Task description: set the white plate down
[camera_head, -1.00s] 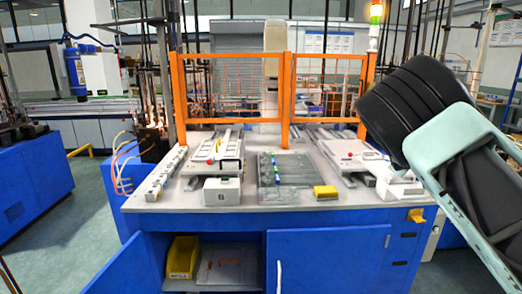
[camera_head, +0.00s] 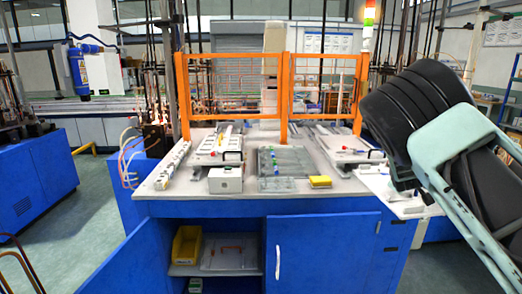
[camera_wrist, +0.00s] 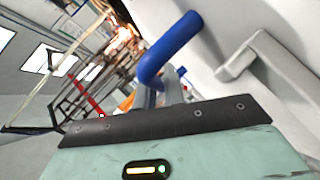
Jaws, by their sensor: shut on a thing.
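The white plate (camera_head: 380,182) is at the right front corner of the blue workbench in the head view, partly hidden behind my dark arm. It extends past the bench's right edge, and I cannot tell whether it touches the bench. In the wrist view the white plate (camera_wrist: 225,25) fills the upper right, tilted in the picture. A blue bent handle (camera_wrist: 172,45) reaches from it to my gripper (camera_wrist: 160,92). My gripper is shut on this handle; its fingertips are partly hidden by the dark wrist edge. In the head view my gripper is mostly hidden by my arm.
The bench top (camera_head: 190,207) holds two white fixtures, a white box (camera_head: 225,180), a grey rack (camera_head: 284,168) and a yellow block (camera_head: 320,182). An orange guard frame (camera_head: 284,95) stands behind. Below, the left cabinet door (camera_head: 160,258) is open, with a yellow bin (camera_head: 187,246) inside.

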